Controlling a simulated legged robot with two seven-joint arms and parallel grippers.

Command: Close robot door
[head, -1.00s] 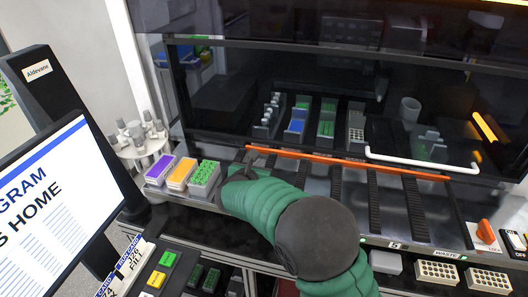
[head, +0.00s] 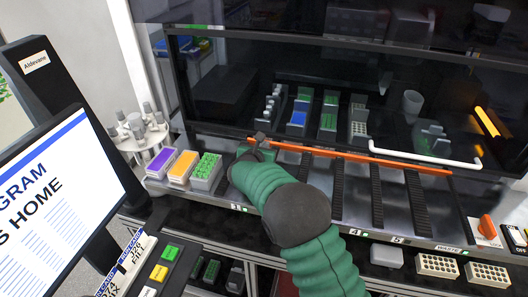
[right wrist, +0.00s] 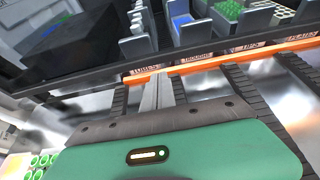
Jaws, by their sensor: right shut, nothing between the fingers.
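The robot door is a large dark glass panel (head: 250,88) on the front of the machine. An orange strip (head: 400,164) runs along its lower edge, and a white bar handle (head: 425,157) is on its right part. Racks show through the glass and a deck with dark rails lies below the strip. My right gripper (head: 263,136) is shut and empty at the strip's left end. In the right wrist view its closed fingers (right wrist: 157,92) point at the orange strip (right wrist: 205,63); I cannot tell whether they touch it. My left gripper is not in view.
Purple, orange and green tube racks (head: 206,166) stand just left of my right gripper. A white tube carousel (head: 140,128) and a monitor (head: 60,190) are further left. White racks (head: 437,264) are at the lower right. An orange knob (head: 487,226) is at the right.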

